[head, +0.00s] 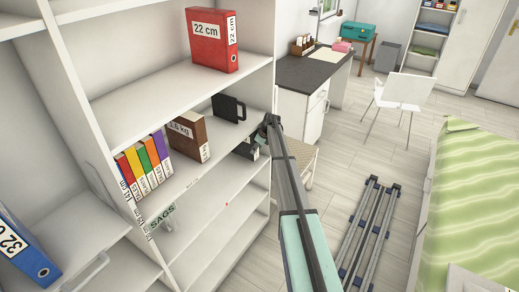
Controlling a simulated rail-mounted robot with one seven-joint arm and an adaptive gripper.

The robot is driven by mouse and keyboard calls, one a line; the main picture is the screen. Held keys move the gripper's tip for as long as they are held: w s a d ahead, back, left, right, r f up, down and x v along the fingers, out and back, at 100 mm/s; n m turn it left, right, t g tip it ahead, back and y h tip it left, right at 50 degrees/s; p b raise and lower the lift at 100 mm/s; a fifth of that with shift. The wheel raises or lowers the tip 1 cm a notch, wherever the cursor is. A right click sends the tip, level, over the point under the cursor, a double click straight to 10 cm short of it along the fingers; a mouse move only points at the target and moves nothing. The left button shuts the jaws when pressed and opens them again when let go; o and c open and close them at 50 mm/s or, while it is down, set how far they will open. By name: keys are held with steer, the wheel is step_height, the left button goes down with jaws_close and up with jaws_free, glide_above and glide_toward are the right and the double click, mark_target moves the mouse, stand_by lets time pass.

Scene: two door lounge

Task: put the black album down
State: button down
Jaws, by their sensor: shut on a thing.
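The black album (224,107) is a small dark upright shape at the right end of a middle shelf (196,177) in the white bookcase. It is right of a brown binder marked in kg. Black on black, the fingers are hard to tell from the album. My arm reaches up from the bottom to the bookcase's right end. I cannot tell whether the album's lower edge touches the shelf board.
The brown binder (188,137) and several coloured binders (145,166) stand left on the same shelf. A red binder (213,40) stands above. A blue binder (27,250) leans lower left. A desk (310,72), white chair (404,90) and green-covered bed (470,200) are to the right.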

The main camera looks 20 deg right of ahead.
mark_target(257, 152)
steer(key=shift+f+p, duration=0.75)
steer(key=shift+f, duration=0.75)
steer(key=c, duration=0.9)
jaws_free()
steer(key=shift+f, duration=0.2)
steer(key=o, duration=0.5)
steer(key=shift+r, duration=0.1)
steer(key=shift+c, duration=0.2)
steer(key=shift+s, duration=0.1)
